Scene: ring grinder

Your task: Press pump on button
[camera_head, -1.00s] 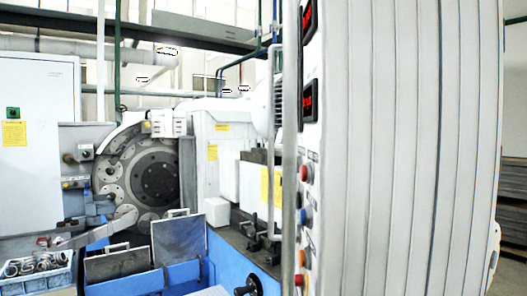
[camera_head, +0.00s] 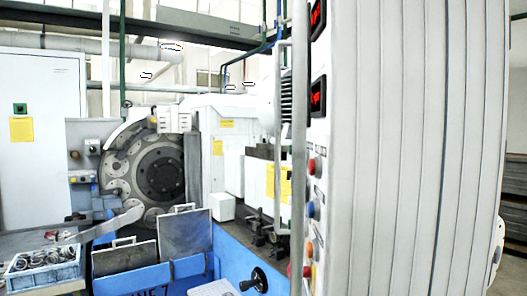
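A tall control panel (camera_head: 321,130) stands right of centre and is seen almost edge-on. Its narrow face carries a column of buttons: a red button (camera_head: 312,166), a blue button (camera_head: 311,209), an orange button (camera_head: 309,250) and a red one (camera_head: 306,271) at the bottom. Two red digital displays (camera_head: 318,97) sit above them. The labels are too oblique to read, so I cannot tell which one is the pump on button. A vertical grey bar (camera_head: 299,150) stands just left of the buttons. My gripper is not in view.
The ring grinder (camera_head: 160,175) with its round plate stands at centre left. A blue crate of metal rings (camera_head: 45,268) is at lower left. A black handwheel (camera_head: 255,280) is at bottom centre. The cabinet's ribbed side (camera_head: 415,150) fills the right.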

